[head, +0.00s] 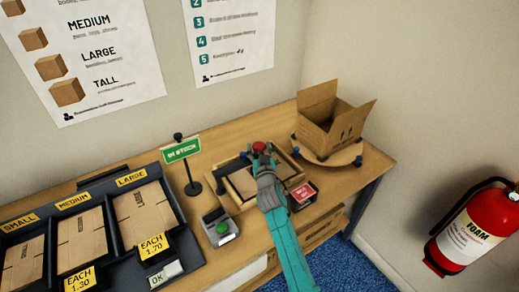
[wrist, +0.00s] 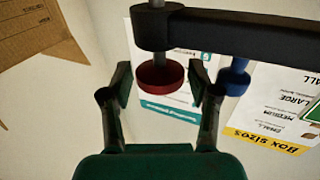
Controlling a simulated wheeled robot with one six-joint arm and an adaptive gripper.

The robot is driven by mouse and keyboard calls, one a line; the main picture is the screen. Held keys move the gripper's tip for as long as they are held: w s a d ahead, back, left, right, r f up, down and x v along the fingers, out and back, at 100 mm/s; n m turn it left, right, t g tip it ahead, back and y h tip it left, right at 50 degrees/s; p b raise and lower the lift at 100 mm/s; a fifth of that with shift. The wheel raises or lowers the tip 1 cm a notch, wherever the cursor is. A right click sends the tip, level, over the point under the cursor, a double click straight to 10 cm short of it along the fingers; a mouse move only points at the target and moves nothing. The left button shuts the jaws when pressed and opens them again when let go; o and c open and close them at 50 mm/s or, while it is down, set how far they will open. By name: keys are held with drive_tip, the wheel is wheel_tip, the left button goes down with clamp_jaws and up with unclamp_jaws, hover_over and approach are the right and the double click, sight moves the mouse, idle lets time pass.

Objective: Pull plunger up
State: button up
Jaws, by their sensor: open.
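The plunger's round red knob (wrist: 160,76) sits on a grey shaft that runs into a black collar on a dark bar (wrist: 240,30). The red knob also shows in the head view (head: 260,147), over the wooden tray on the bench. My gripper (wrist: 161,86) is open, with one finger on each side of the knob. Gaps show between the fingers and the knob in the wrist view. My teal arm and gripper (head: 266,178) hide much of the tray below the knob in the head view.
An open carton (head: 330,118) stands on a round wooden board (head: 345,154) at the right. A green-labelled sign (head: 181,150), a device with a green button (head: 218,226) and a red-topped box (head: 303,194) are close around my gripper. Flat cartons fill the black rack (head: 172,192) at left.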

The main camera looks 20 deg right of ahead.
clamp_jaws()
drive_tip(key=shift+r, duration=2.9)
unclamp_jaws()
drive_tip(key=s+a, duration=0.1)
drive_tip(key=s, duration=1.1)
